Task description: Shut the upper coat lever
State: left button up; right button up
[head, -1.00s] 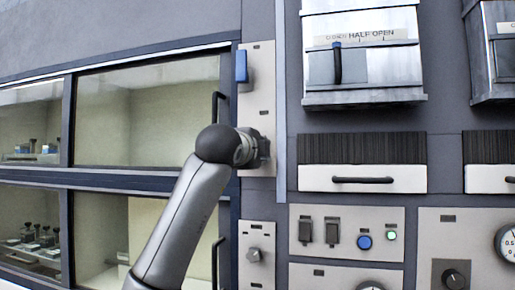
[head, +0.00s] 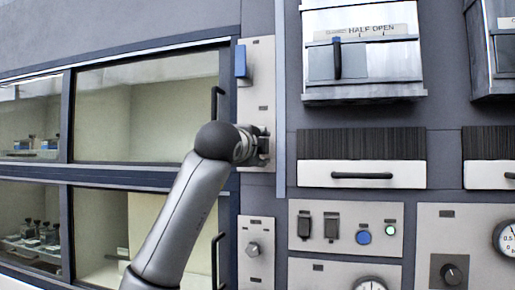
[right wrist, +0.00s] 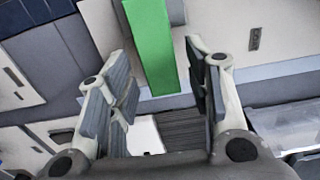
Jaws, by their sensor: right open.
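A green lever bar (right wrist: 152,50) shows in the right wrist view, standing out from a beige wall panel. My right gripper (right wrist: 157,62) is open around it, one finger on each side, with gaps visible between bar and fingers. In the head view my right gripper (head: 263,150) is at the lower end of the narrow beige panel (head: 257,85). It hides the green bar there. A blue lever (head: 241,62) sits higher on the same panel, upright. Which of these is the coat lever is not labelled. My left gripper is not in view.
A metal hopper (head: 360,75) marked "HALF OPEN" with a dark handle hangs right of the panel. Below it are a black louvre (head: 361,143) and a white drawer (head: 310,174). Glazed doors with dark handles (head: 217,105) lie left. A lower panel holds a knob (head: 253,249).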

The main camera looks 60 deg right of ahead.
jog(key=v, duration=1.2)
dwell(0.3)
